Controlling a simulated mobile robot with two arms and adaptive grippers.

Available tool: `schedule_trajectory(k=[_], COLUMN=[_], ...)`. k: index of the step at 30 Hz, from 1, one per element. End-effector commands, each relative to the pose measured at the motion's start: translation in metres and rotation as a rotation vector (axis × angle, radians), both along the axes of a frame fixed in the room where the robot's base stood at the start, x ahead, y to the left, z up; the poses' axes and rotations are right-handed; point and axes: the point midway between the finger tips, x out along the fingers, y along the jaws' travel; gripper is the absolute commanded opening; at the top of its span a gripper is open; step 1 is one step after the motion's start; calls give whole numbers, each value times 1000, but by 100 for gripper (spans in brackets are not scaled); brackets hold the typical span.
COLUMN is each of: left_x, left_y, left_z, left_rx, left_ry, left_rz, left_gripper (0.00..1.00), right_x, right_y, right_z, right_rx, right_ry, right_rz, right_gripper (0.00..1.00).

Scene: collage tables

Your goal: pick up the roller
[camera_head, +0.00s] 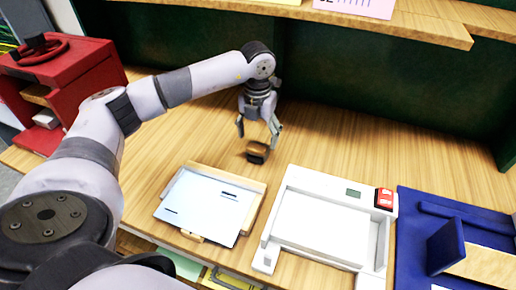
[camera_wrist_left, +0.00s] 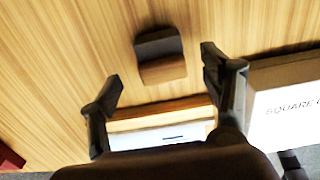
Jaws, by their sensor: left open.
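The roller (camera_head: 257,152) is a small block-like piece with a black part and a brown wooden part, lying on the wooden table. It also shows in the left wrist view (camera_wrist_left: 160,55), ahead of and between the two fingertips. My left gripper (camera_head: 258,130) points down just above the roller, with its fingers spread. In the left wrist view the left gripper (camera_wrist_left: 160,68) is open, with nothing between its fingers; whether a finger touches the roller cannot be told. My right gripper is not in view.
A wooden board with a pale sheet (camera_head: 205,203) lies in front of the roller. A white device (camera_head: 325,222) with a red part stands to its right, then a blue device (camera_head: 418,240). A red press (camera_head: 70,85) is at left. A green wall (camera_head: 370,75) rises behind.

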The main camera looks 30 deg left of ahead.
Motion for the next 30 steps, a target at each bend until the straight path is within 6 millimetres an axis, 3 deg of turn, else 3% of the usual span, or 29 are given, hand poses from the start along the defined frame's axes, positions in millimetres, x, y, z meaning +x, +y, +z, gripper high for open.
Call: schedule_trajectory(k=[4,9,17,30], left_x=[0,1,1,1], left_y=[-1,-1,-1,-1], left_z=[-20,-41,-46,-45], left_rx=[1,-1,1,0], left_ry=[6,3,1,1], left_rz=[-1,0,-1,-1], left_gripper=[72,72,72,43], right_x=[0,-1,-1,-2], right_y=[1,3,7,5], right_z=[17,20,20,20], right_rx=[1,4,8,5], right_ry=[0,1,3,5], right_rz=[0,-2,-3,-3], right_gripper=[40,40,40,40])
